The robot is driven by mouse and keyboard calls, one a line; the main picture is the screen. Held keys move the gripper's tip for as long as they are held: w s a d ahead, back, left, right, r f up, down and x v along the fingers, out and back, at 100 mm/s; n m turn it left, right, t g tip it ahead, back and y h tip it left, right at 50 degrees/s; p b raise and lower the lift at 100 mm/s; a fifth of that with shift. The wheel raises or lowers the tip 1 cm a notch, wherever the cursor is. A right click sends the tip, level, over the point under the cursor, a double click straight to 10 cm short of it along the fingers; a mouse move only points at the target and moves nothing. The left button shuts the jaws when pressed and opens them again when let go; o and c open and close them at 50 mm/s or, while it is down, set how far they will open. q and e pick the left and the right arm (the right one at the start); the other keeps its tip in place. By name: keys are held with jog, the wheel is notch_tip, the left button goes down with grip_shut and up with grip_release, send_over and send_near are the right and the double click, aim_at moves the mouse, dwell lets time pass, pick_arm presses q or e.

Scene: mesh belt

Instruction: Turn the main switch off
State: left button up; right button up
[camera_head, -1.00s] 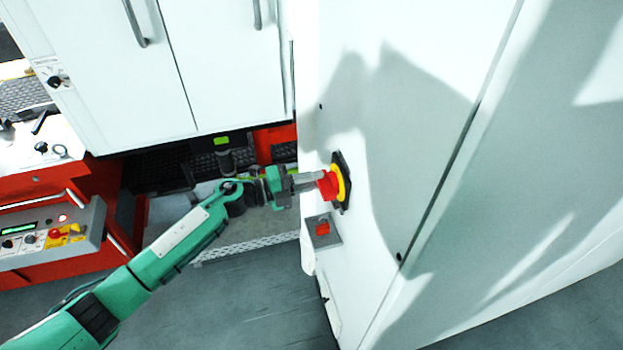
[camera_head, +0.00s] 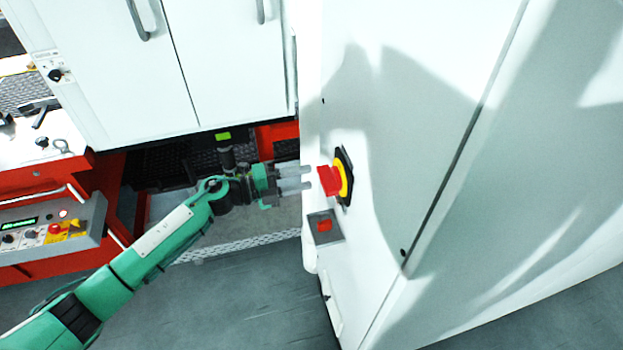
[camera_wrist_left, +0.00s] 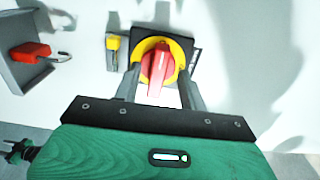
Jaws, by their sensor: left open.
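The main switch is a red rotary handle (camera_head: 329,181) on a yellow ring and black plate, mounted on the side of the white cabinet. In the left wrist view the handle (camera_wrist_left: 157,69) stands nearly upright, tilted slightly. My left gripper (camera_head: 308,178) is open and empty, just left of the handle, with a small gap between fingertips and handle. In the wrist view its fingers (camera_wrist_left: 160,90) lie to either side of the handle's lower end. My right gripper is not in view.
Below the switch is a grey box with a red part (camera_head: 324,226), also at the left of the wrist view (camera_wrist_left: 30,53). A yellow-topped item (camera_wrist_left: 114,45) hangs beside the switch. A control panel (camera_head: 50,232) and white cupboards (camera_head: 120,70) are at left.

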pick_arm(q)
jog(key=b+v, duration=0.4)
jog(key=v, duration=0.6)
jog(key=shift+a, duration=0.25)
